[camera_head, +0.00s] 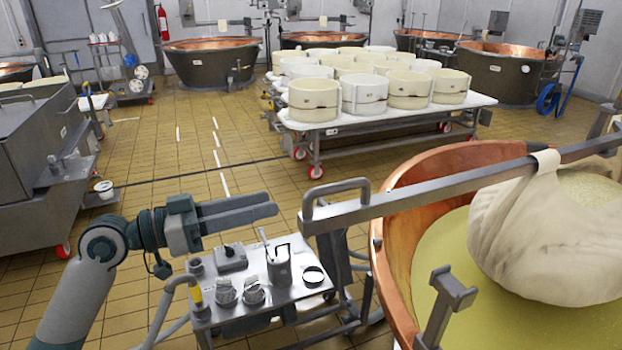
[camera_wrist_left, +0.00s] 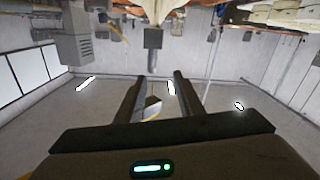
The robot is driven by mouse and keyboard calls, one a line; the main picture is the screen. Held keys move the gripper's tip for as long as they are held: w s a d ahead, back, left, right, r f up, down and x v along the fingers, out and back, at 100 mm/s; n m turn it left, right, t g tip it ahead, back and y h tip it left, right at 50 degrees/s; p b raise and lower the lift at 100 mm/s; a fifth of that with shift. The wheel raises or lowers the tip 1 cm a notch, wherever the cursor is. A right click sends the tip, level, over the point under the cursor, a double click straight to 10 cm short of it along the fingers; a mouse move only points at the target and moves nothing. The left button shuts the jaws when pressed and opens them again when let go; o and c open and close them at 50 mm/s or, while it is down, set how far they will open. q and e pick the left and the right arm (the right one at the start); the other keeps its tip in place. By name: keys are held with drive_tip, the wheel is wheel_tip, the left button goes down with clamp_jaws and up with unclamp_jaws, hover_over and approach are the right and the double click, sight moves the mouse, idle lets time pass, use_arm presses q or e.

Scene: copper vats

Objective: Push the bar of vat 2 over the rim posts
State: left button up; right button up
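A long grey metal bar (camera_head: 430,194) crosses above the copper vat (camera_head: 396,262) at the right of the head view. It has an upright loop handle (camera_head: 336,187) at its left end. A pale cloth bundle (camera_head: 535,240) hangs from the bar over yellowish liquid. A grey rim post (camera_head: 450,292) with a notched top stands at the vat's near side, apart from the bar in the picture. My left gripper (camera_head: 277,203) is open and empty, left of the bar's end and not touching it. In the wrist view its two fingers (camera_wrist_left: 154,88) stand apart. My right gripper is out of view.
A small steel trolley (camera_head: 290,295) with jars and tools stands below my left gripper. A white table (camera_head: 400,118) with several round moulds stands behind. A steel machine (camera_head: 45,160) is at the left. The tiled floor between is clear.

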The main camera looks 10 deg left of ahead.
use_arm(q)
drive_tip(key=s+r, duration=0.1)
drive_tip(key=p, duration=0.3)
approach(357, 184)
drive_tip(key=p+x, duration=0.1)
drive_tip(key=x, duration=0.1)
drive_tip(key=p+x, duration=0.2)
drive_tip(key=x, duration=0.1)
drive_tip(key=p+x, duration=0.1)
drive_tip(key=x, duration=0.1)
drive_tip(key=shift+w+a+f, duration=0.1)
drive_tip(key=shift+w, duration=0.4)
drive_tip(key=shift+w+d+f+m+p, duration=0.15)
drive_tip(key=shift+w+d+m+p, duration=0.2)
drive_tip(key=shift+d, duration=0.25)
drive_tip(key=shift+w, duration=0.1)
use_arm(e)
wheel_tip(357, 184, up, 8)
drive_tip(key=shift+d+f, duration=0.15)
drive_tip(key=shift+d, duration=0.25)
use_arm(q)
clamp_jaws()
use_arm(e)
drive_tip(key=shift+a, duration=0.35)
